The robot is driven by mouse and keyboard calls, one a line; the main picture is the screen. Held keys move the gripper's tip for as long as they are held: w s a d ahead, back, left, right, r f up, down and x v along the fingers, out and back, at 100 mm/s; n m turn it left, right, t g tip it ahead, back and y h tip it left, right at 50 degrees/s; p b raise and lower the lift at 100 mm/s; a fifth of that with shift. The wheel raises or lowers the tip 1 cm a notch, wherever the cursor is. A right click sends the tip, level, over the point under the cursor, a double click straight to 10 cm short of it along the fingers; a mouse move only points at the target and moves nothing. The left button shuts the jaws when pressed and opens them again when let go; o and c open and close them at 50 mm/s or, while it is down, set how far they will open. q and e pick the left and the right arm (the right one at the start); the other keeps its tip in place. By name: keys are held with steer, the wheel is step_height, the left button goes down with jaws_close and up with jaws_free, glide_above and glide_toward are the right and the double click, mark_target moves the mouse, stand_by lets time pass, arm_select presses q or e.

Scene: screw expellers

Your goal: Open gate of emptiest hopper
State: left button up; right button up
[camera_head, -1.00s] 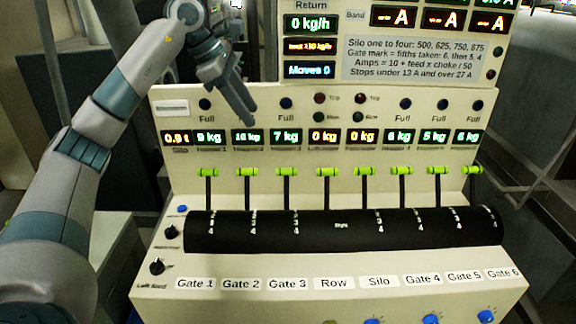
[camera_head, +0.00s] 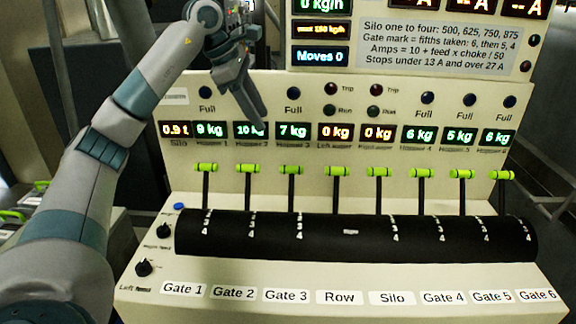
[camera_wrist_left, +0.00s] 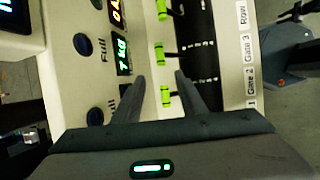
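The weight displays read 9, 10 and 7 kg on the left, 0 kg on two in the middle, and 6, 5 and 6 kg on the right. The 5 kg display (camera_head: 434,136) stands above the green-handled Gate 5 lever (camera_head: 461,174), over the Gate 5 label (camera_head: 492,297). My left gripper (camera_head: 258,122) hangs before the panel at the right edge of the 10 kg display (camera_head: 248,130). In the left wrist view its fingers (camera_wrist_left: 162,85) are apart and empty, with a green lever handle (camera_wrist_left: 166,97) visible beyond them. My right gripper is not seen.
Several green-handled levers rise in a row from the slotted black drum (camera_head: 350,238). Two black knobs (camera_head: 144,267) sit at the panel's left. A notice (camera_head: 445,45) gives silo and gate figures. The space before the levers looks clear.

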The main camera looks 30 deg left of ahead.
mark_target(286, 167)
arm_select(q)
steer(key=shift+s, duration=0.1)
